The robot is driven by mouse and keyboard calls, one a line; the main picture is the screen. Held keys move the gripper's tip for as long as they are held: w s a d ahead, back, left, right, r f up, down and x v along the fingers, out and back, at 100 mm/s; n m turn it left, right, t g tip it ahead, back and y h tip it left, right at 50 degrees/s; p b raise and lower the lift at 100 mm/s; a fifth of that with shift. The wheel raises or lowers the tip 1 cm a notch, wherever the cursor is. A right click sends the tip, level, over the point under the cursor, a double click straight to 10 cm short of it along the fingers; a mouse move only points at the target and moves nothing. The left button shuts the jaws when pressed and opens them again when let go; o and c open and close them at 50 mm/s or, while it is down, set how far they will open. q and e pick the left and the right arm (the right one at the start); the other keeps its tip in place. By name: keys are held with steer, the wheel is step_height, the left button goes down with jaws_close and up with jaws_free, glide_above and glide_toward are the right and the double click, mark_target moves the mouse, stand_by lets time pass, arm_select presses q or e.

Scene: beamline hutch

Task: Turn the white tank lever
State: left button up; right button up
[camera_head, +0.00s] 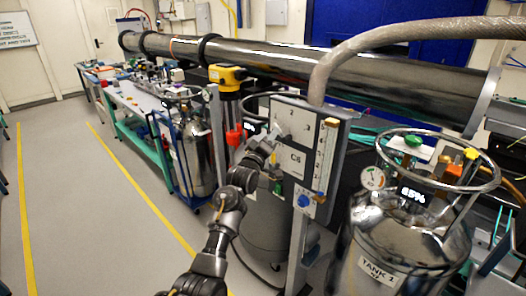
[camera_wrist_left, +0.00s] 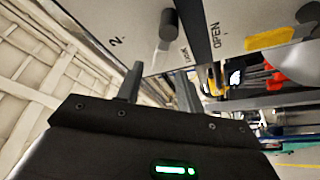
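A grey-white panel (camera_head: 297,152) marked 2, 3 and C6 stands upright left of the tank labelled TANK 1. A small pale lever (camera_wrist_left: 161,53) with a dark grey round knob (camera_wrist_left: 168,22) sits on its face in the left wrist view, near LOCK and OPEN lettering. My left gripper (camera_head: 270,141) is at the panel's upper left in the head view. In the left wrist view its two fingers (camera_wrist_left: 158,88) are apart, with the lever beyond the gap between their tips; contact cannot be told. The gripper looks empty. My right gripper is out of view.
The shiny metal tank TANK 1 (camera_head: 400,240) with a ring rail stands at the right. A thick grey hose (camera_head: 340,55) arches over the panel. Open floor (camera_head: 90,220) lies to the left.

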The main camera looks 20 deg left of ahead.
arm_select(q)
steer(key=b+v, duration=0.1)
steer(key=v, duration=0.6)
steer(key=shift+b, duration=0.4)
steer(key=shift+s, duration=0.1)
